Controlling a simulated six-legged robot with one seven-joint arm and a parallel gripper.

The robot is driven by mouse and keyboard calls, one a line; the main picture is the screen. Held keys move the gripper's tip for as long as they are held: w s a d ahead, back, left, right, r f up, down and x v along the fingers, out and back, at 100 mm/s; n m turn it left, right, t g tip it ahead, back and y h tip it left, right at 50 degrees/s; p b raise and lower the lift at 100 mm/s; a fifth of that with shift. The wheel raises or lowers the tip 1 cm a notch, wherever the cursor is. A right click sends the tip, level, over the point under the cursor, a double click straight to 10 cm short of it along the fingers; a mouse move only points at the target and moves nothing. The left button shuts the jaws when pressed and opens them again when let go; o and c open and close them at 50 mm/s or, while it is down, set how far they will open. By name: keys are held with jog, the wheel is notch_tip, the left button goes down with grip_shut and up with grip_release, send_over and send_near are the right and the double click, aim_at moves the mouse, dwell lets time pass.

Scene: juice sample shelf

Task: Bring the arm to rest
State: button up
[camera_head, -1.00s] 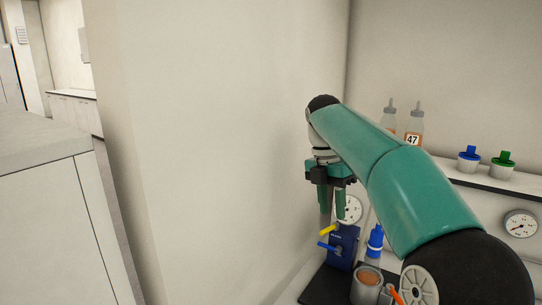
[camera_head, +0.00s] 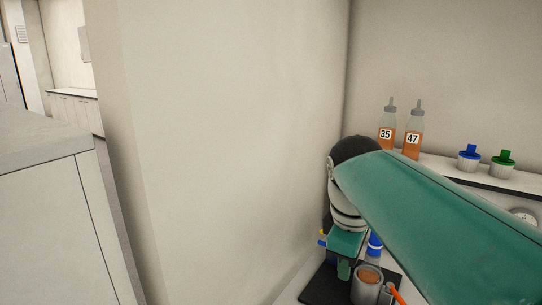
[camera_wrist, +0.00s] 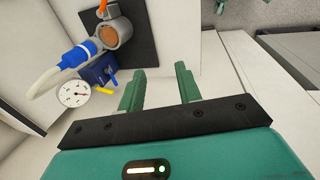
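My gripper (camera_wrist: 160,90) shows in the wrist view with its two green fingers apart and nothing between them. In the head view my gripper (camera_head: 345,262) hangs below my wrist, in front of the blue block and left of the metal cup; its fingers are partly hidden there. My green arm crosses the right side of the head view and covers part of the bench.
A blue block with a yellow lever (camera_wrist: 98,72), a gauge (camera_wrist: 74,93) and a metal cup of orange-brown content (camera_wrist: 112,34) are near the fingers. Bottles 35 (camera_head: 386,135) and 47 (camera_head: 412,140) and two capped jars stand on a shelf (camera_head: 447,168). A wall (camera_head: 230,150) rises left.

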jog(key=s+d+f+m+t+y, duration=0.1)
jog(key=s+f+m+t, duration=0.2)
jog(key=s+f+m, duration=0.6)
jog(key=s+m, duration=0.2)
jog(key=shift+s+d+f+m, duration=0.3)
jog(key=shift+s+d+f, duration=0.05)
